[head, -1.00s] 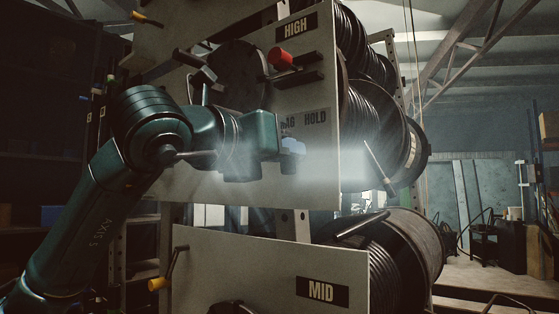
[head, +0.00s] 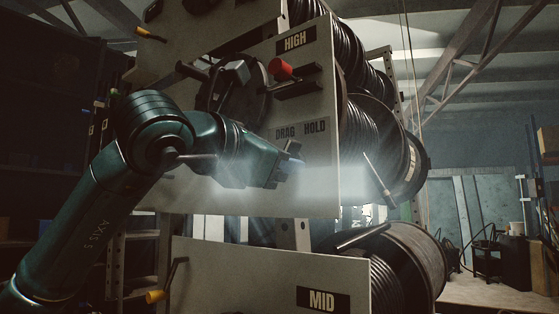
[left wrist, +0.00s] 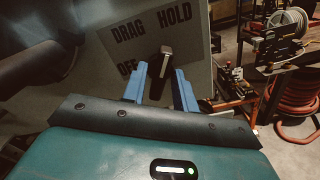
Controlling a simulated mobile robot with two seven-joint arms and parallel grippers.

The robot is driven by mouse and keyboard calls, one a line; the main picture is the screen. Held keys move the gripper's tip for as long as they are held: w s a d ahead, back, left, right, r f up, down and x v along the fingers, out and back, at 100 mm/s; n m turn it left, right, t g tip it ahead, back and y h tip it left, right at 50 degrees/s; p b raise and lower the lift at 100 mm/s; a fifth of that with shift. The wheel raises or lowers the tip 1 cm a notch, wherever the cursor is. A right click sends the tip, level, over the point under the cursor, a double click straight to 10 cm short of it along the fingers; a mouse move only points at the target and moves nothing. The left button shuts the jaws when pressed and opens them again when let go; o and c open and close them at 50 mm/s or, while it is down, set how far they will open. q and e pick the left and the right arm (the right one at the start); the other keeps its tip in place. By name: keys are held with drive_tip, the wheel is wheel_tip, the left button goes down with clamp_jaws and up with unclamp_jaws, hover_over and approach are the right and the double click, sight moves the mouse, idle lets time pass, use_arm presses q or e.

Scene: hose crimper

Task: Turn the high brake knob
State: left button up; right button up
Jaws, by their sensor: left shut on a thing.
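The high panel (head: 318,185) carries a HIGH label (head: 295,41) and a DRAG/HOLD plate (head: 301,130). My left gripper (head: 292,165), with blue fingers, is at the panel just below that plate. In the left wrist view its fingers (left wrist: 160,88) lie either side of the high brake knob (left wrist: 161,68), a dark bar with a pale tip, and are shut on it. The tip points up between the words DRAG and HOLD; OFF is partly hidden behind the left finger. In the head view the gripper hides the knob. My right gripper is not in view.
A red handle (head: 281,69) and a dark drum crank sit above my left arm on the panel. The MID panel (head: 260,275) with a yellow-ended crank (head: 156,295) is below. Hose reels (head: 375,130) stand behind. Red coiled hose (left wrist: 297,115) lies at right in the wrist view.

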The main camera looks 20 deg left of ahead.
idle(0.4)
use_arm(q)
drive_tip(key=o, duration=0.6)
drive_tip(key=shift+s, duration=0.1)
drive_tip(key=b+v, duration=0.2)
drive_tip(key=v, duration=1.1)
drive_tip(key=shift+b, duration=0.35)
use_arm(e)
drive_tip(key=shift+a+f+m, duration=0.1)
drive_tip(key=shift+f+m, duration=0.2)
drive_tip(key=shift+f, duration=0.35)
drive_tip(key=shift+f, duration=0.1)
